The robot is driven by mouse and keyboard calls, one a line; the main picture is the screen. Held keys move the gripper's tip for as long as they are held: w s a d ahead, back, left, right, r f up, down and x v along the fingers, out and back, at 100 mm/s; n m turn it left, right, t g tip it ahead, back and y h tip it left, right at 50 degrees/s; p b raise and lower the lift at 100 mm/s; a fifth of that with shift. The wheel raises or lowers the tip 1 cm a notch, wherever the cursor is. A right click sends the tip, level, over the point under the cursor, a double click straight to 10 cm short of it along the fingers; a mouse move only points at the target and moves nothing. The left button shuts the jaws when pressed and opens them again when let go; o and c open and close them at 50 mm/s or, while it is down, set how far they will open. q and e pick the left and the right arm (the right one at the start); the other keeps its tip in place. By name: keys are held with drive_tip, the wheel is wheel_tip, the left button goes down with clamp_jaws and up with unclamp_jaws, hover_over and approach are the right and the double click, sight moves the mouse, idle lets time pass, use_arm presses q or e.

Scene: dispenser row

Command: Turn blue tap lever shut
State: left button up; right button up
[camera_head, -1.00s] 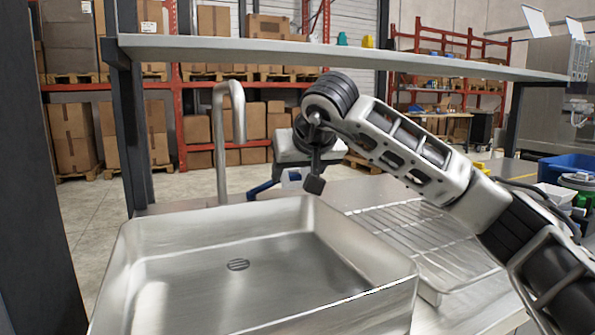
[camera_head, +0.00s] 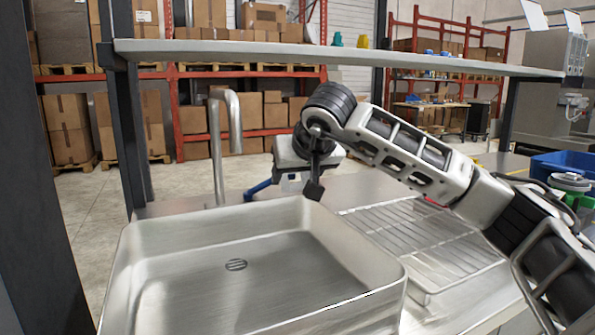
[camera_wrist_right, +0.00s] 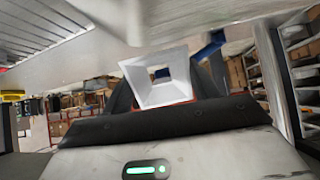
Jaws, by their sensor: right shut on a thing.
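The blue tap lever (camera_head: 258,188) shows low behind the sink, to the right of the upright metal spout (camera_head: 218,150). Its blue also shows in the right wrist view (camera_wrist_right: 208,46), beyond the fingers. My right gripper (camera_head: 291,176) is at the lever's right end and shut on it; its palm and wrist hide the fingertips and the grip from the head view. A white square funnel-shaped piece (camera_wrist_right: 160,92) shows between the dark fingers in the right wrist view; I cannot tell how it joins the lever. My left gripper is not in view.
The steel sink (camera_head: 335,290) is empty below the spout. A wire drying rack (camera_head: 425,238) lies right of it, under my right arm. A long shelf (camera_head: 340,53) spans above the counter, over the spout and my gripper. A blue crate (camera_head: 565,165) stands far right.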

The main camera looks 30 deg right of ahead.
drive_tip(key=s+d+v, duration=0.1)
drive_tip(key=v, duration=1)
drive_tip(key=shift+f+p, duration=0.2)
drive_tip(key=shift+p, duration=0.2)
